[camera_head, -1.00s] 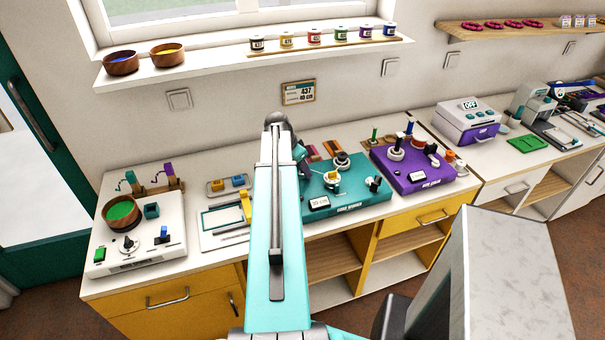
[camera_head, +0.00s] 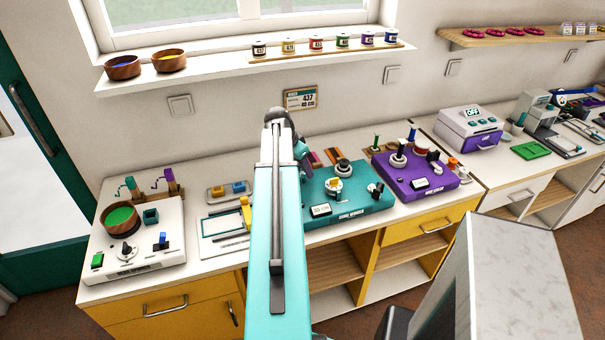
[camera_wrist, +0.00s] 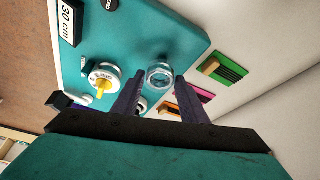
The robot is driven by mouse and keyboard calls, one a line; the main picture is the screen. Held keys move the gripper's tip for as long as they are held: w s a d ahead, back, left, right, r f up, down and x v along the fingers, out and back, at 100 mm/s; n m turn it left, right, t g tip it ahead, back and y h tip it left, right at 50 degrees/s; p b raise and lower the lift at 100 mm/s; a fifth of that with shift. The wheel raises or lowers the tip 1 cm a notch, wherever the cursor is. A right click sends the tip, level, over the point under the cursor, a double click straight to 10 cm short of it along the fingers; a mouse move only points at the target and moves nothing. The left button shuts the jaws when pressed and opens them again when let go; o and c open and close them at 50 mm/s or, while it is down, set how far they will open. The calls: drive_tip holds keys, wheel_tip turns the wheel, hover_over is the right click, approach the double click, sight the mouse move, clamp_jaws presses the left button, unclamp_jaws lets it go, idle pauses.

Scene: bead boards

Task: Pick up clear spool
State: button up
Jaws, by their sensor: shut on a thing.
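The clear spool (camera_wrist: 159,76) shows in the wrist view as a see-through ring between the tips of my gripper (camera_wrist: 154,82). My gripper is shut on it, with one dark finger on each side. Behind it lies the teal machine board (camera_wrist: 185,35), which has a white dial with a yellow knob (camera_wrist: 103,77). In the head view the teal board (camera_head: 350,206) stands on the counter just right of my arm. My arm hides the gripper's fingertips and the spool there.
The purple board (camera_head: 440,180) stands to the right of the teal one. A white tray (camera_head: 222,226) and a white bead machine (camera_head: 150,245) stand to the left.

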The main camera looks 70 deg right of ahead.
drive_tip(key=s+a+b, duration=0.1)
drive_tip(key=a, duration=0.2)
drive_tip(key=s+a+b, duration=0.1)
drive_tip(key=a, duration=0.2)
drive_tip(key=s+a, duration=0.1)
drive_tip(key=a, duration=0.2)
drive_tip(key=shift+s+a+r+b, duration=0.15)
drive_tip(key=shift+a+r+b, duration=0.15)
drive_tip(key=shift+a+b, duration=0.1)
drive_tip(key=a+b, duration=0.1)
drive_tip(key=b, duration=0.2)
drive_tip(key=s+a+b, duration=0.1)
drive_tip(key=b, duration=0.3)
drive_tip(key=shift+a, duration=0.25)
drive_tip(key=shift+a+b, duration=0.2)
drive_tip(key=shift+b, duration=0.9)
drive_tip(key=shift+a+b, duration=0.15)
drive_tip(key=shift+b, duration=0.25)
drive_tip(key=shift+s+a+r+b, duration=0.15)
drive_tip(key=shift+a+b, duration=0.25)
drive_tip(key=shift+b, duration=0.8)
drive_tip(key=shift+s+a+r+b, duration=0.15)
drive_tip(key=shift+a+b, duration=0.25)
drive_tip(key=shift+b, duration=0.6)
drive_tip(key=shift+a, duration=0.15)
